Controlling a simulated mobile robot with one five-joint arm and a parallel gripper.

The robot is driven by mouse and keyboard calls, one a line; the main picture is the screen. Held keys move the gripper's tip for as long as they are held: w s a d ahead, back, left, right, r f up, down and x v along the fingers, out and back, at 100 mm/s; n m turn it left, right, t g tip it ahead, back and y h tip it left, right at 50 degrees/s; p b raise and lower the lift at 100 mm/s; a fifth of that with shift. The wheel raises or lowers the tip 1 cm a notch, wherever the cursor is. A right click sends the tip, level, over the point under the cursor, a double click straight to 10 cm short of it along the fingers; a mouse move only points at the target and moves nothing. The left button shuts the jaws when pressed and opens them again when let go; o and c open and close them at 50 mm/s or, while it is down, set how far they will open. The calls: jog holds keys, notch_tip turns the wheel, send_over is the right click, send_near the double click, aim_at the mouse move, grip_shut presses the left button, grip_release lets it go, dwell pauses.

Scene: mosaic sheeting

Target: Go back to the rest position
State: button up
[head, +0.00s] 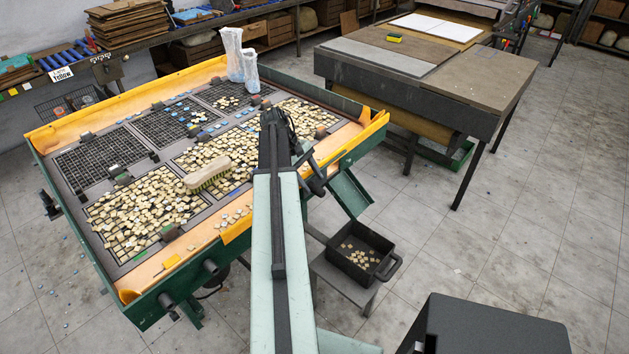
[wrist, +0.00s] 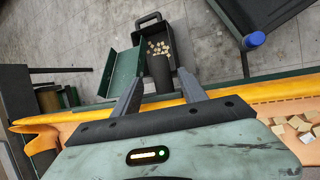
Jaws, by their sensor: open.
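My arm reaches forward over the near right side of the green-framed sorting table (head: 51,180). In the wrist view my gripper (wrist: 158,76) is open, with its two fingers apart and nothing between them. The fingers point out past the table's yellow edge (wrist: 235,92), toward a dark bin (wrist: 153,25) holding several pale tiles. In the head view the gripper's fingers cannot be made out clearly against the dark end of the arm.
A brush (head: 207,174) lies among loose tiles on the table grids. The dark bin (head: 372,270) stands on a low stand right of my arm. A dark box (head: 487,325) is near front right. Tiled floor (head: 540,215) is open at right.

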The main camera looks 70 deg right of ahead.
jog(key=p+v, duration=0.3)
jog(key=v, duration=0.1)
jog(key=shift+w+r, duration=0.1)
jog(key=shift+r, duration=0.3)
jog(key=shift+f, duration=0.15)
